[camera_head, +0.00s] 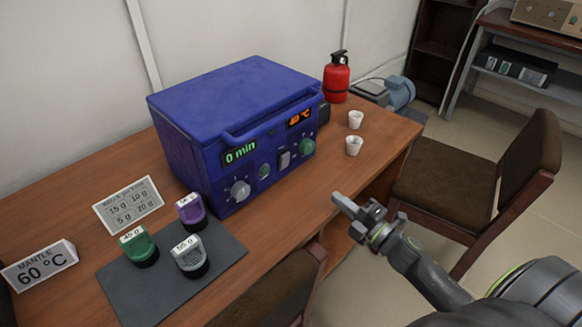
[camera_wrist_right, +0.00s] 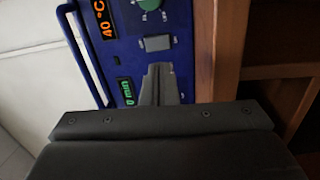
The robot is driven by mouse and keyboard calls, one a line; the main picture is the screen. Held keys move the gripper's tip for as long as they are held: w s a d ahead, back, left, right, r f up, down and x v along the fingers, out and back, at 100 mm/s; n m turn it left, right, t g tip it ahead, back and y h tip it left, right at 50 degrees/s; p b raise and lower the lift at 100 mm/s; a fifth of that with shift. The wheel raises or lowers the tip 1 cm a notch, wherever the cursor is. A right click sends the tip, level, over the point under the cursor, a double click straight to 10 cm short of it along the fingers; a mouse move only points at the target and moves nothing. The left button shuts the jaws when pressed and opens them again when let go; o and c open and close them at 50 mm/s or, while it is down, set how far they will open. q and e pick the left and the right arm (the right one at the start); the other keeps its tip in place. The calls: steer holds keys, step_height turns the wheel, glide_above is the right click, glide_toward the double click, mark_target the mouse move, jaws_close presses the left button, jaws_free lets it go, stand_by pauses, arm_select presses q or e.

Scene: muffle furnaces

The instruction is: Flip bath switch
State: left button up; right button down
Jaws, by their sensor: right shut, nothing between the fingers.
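The blue bath (camera_head: 230,130) stands on the wooden table, its front towards me. Its displays read 0 min and 40 °C. A grey rocker switch (camera_head: 284,160) sits on its front panel, between a small green knob and the larger green knob (camera_head: 307,146); a grey knob (camera_head: 240,191) is at the left. My right gripper (camera_head: 340,200) is shut and empty, in front of the panel and to its right, apart from it in the head view. In the right wrist view the fingers (camera_wrist_right: 160,82) point at the switch (camera_wrist_right: 157,43). My left gripper is not in view.
A dark mat (camera_head: 225,248) holds purple, green and grey labelled pieces. Two white cups (camera_head: 354,145), a red extinguisher (camera_head: 337,77) and a grey-blue device stand right of the bath. Chairs (camera_head: 470,180) stand before and beside the table.

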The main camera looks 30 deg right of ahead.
steer(key=shift+w+a+r+n+y, duration=0.15)
steer(key=shift+a+r+n+y, duration=0.35)
steer(key=shift+r, duration=0.3)
steer(key=shift+w, duration=0.1)
steer(key=p, duration=0.4)
glide_toward(287, 158)
steer(key=x, duration=0.7)
steer(key=shift+f, duration=0.15)
